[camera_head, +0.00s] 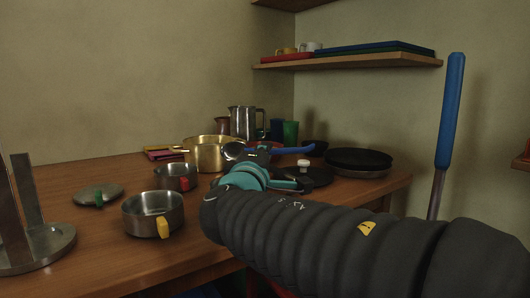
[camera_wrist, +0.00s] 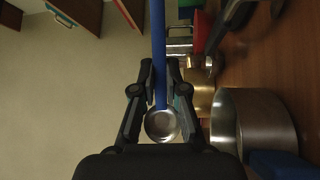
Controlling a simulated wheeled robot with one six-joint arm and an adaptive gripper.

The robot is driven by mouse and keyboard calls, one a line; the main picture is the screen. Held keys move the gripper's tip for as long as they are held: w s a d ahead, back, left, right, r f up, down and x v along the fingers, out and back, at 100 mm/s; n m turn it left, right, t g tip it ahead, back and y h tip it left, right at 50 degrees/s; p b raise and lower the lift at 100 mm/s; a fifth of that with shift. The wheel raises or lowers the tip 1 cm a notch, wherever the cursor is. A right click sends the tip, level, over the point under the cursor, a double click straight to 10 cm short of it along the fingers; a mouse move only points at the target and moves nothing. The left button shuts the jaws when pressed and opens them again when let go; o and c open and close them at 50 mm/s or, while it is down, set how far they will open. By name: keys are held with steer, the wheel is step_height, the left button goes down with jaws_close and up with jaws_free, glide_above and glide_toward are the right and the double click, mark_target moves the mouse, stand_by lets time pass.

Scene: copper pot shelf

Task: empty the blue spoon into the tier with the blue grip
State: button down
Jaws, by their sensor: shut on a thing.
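My gripper (camera_wrist: 160,95) is shut on the blue handle of the spoon (camera_wrist: 159,45), above the table. The spoon's steel bowl (camera_wrist: 161,124) is close to the wrist camera; I cannot tell what it holds. In the head view the blue handle (camera_head: 292,148) points right, past my gripper (camera_head: 258,160). A steel tier (camera_wrist: 252,122) with a blue grip (camera_wrist: 283,165) is at the lower right of the wrist view, beside the gripper and apart from the spoon. I cannot make out this tier in the head view, where my arm hides part of the table.
A yellow-grip tier (camera_head: 150,214), a red-grip tier (camera_head: 172,178) and a green-grip lid (camera_head: 97,194) are on the table's left. A brass pot (camera_head: 207,155), a steel jug (camera_head: 242,122) and a dark pan (camera_head: 358,162) stand behind. A tall blue-handled utensil (camera_head: 450,110) rises at right.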

steer(key=shift+w+a+r+n+g+y, duration=0.1)
steer(key=shift+w+r+n+g+y, duration=0.25)
steer(key=shift+g, duration=0.65)
steer(key=shift+a+r+n+g+y, duration=0.1)
steer(key=shift+n+g, duration=0.35)
steer(key=shift+g, duration=0.55)
steer(key=shift+r+g+p, duration=0.15)
steer(key=shift+g+p, duration=0.15)
steer(key=shift+p, duration=0.05)
steer(key=p, duration=0.2)
steer(key=shift+w+r+n+g+p, duration=0.15)
steer(key=shift+n+g+p, duration=0.15)
steer(key=shift+g+p, duration=0.1)
steer(key=g+p, duration=0.1)
steer(key=p, duration=0.4)
steer(key=g+p, duration=0.1)
steer(key=p, duration=0.4)
steer(key=shift+w+a+n, duration=0.1)
steer(key=shift+w+n, duration=0.25)
steer(key=shift+n, duration=0.05)
steer(key=w+a+r+n+g+h+p, duration=0.1)
steer(key=w+g, duration=0.4)
steer(key=g, duration=0.5)
steer(key=shift+w+r+n, duration=0.2)
steer(key=shift+r+n, duration=0.4)
steer(key=shift+r, duration=0.3)
